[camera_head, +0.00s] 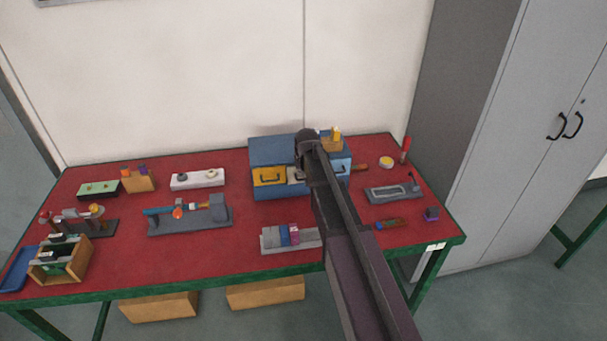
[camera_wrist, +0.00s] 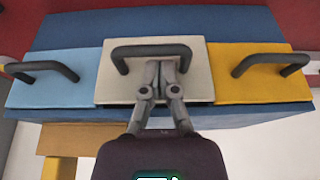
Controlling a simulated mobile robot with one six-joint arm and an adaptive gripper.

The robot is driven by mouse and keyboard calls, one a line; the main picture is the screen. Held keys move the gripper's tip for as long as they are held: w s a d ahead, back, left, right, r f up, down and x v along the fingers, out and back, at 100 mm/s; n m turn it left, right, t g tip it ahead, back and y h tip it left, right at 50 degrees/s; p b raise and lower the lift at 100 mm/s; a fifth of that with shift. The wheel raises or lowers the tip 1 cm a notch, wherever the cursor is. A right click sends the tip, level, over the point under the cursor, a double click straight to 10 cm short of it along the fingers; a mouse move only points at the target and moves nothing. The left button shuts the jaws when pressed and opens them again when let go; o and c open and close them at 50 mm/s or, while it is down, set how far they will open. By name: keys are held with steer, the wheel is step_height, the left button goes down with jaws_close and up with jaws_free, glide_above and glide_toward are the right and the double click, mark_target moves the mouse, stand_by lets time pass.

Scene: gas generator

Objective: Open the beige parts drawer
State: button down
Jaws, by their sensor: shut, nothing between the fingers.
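The beige drawer (camera_wrist: 118,84) is the middle of three in a blue cabinet (camera_wrist: 245,25). It has a dark bar handle (camera_wrist: 150,50). In the head view only a sliver of the beige drawer (camera_head: 295,174) shows beside my arm. My gripper (camera_wrist: 160,66) is shut, with its fingertips together at the middle of the beige drawer's handle. The tips seem to lie within the handle's loop; whether they touch the bar I cannot tell. In the head view my arm hides the fingers.
A light blue drawer (camera_wrist: 55,85) and a yellow drawer (camera_wrist: 260,85) with similar handles flank the beige one. A wooden block with yellow pieces (camera_head: 333,142) stands on the cabinet. A grey slotted holder (camera_head: 272,240) stands on the red tabletop (camera_head: 200,265) in front.

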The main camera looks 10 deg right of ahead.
stand_by(0.4)
steer(key=s, duration=1)
steer(key=shift+s, duration=0.3)
steer(key=shift+r, duration=0.15)
steer(key=p+v, duration=0.9)
steer(key=shift+s+r, duration=0.15)
steer(key=shift+r, duration=0.1)
stand_by(0.7)
steer(key=s+d+f+g, duration=0.1)
steer(key=s+g, duration=0.3)
steer(key=s, duration=1.2)
steer(key=shift+s, duration=0.2)
